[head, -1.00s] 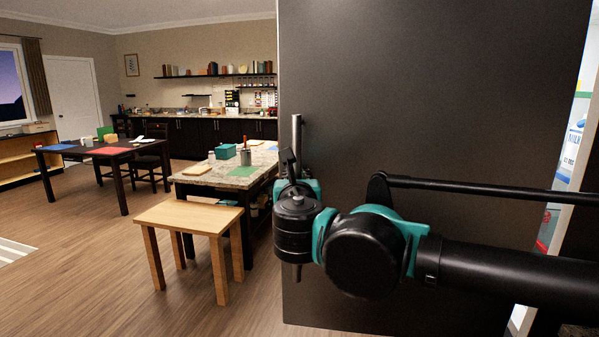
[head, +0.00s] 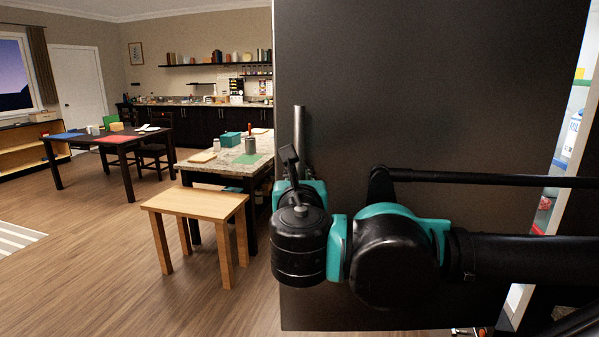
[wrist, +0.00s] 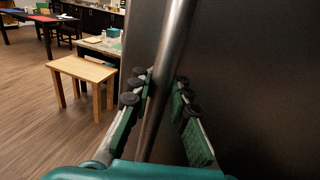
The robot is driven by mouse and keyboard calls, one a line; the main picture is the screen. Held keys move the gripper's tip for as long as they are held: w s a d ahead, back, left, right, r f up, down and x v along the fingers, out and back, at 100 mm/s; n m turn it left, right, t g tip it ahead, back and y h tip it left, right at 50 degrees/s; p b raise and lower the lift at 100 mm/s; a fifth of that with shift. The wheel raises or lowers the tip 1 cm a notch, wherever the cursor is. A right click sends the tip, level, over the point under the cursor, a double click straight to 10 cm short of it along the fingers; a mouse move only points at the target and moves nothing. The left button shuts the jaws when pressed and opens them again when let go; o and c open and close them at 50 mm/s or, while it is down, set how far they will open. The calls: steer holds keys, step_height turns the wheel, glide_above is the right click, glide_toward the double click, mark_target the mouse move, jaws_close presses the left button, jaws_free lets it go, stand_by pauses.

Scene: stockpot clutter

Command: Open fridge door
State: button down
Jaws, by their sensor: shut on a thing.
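The fridge door (head: 420,100) is a large dark panel filling the right half of the head view. It stands ajar, with lit shelves and items showing past its right edge. Its metal bar handle (head: 299,135) runs upright near the door's left edge, and it also shows in the wrist view (wrist: 172,50). My gripper (wrist: 163,100) has its green-padded fingers on either side of the handle and is shut on it. In the head view my wrist and arm hide the handle's lower part and the fingertips.
A small wooden table (head: 196,203) stands left of the door, in front of a stone-topped island (head: 215,172). A dark dining table (head: 110,142) with coloured mats is farther left. The wooden floor at the front left is clear. The fridge interior (head: 568,140) holds bottles.

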stand_by(0.4)
steer(key=c, duration=1.4)
jaws_free()
steer(key=shift+s, duration=0.15)
steer(key=shift+s+a, duration=0.15)
steer(key=shift+s, duration=3.5)
